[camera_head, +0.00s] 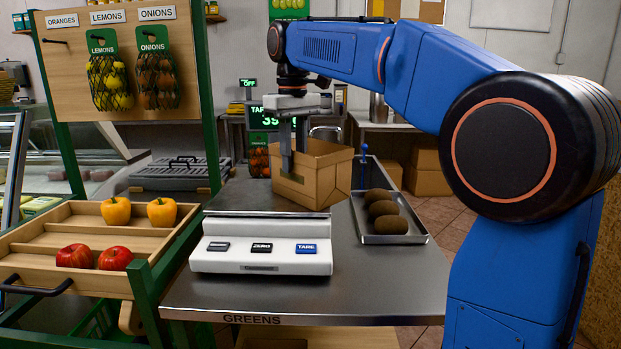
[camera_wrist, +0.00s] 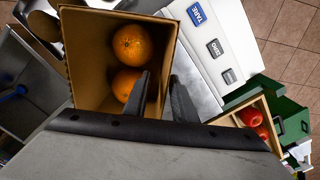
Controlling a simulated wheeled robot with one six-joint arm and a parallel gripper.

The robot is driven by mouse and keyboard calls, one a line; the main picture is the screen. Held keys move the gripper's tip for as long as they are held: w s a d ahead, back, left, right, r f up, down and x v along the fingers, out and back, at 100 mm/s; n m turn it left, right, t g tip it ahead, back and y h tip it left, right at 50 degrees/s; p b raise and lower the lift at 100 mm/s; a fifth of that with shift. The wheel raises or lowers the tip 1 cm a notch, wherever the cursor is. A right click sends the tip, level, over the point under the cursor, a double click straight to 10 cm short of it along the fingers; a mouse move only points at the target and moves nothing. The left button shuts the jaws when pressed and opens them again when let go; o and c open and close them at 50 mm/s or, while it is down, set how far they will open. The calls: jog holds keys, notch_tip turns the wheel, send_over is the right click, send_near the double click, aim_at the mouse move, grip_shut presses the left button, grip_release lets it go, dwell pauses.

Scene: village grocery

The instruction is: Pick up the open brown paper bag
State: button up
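The open brown paper bag (camera_head: 330,182) stands upright on the metal counter behind the scale's keys; whether its base rests on the scale plate I cannot tell. In the wrist view the bag (camera_wrist: 87,45) is seen from above with two oranges (camera_wrist: 131,58) inside. My gripper (camera_head: 294,160) points down at the bag's near left side. In the wrist view my gripper (camera_wrist: 160,90) is open, with one finger inside the bag and the other outside, the bag's wall between them with visible gaps. The finger tips' depth along the wall is partly hidden.
The white scale (camera_head: 262,258) with three keys sits in front of the bag. A metal tray (camera_head: 403,238) with brown kiwis (camera_head: 383,209) is close on the right. A wooden produce rack (camera_head: 60,222) with peppers and apples stands at left. The front counter strip is clear.

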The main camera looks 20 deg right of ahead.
jog(key=shift+s+a+f, duration=0.1)
jog(key=shift+a+f, duration=0.05)
jog(key=shift+f, duration=1.25)
jog(key=shift+a+f, duration=0.15)
jog(key=shift+f, duration=1.2)
grip_shut()
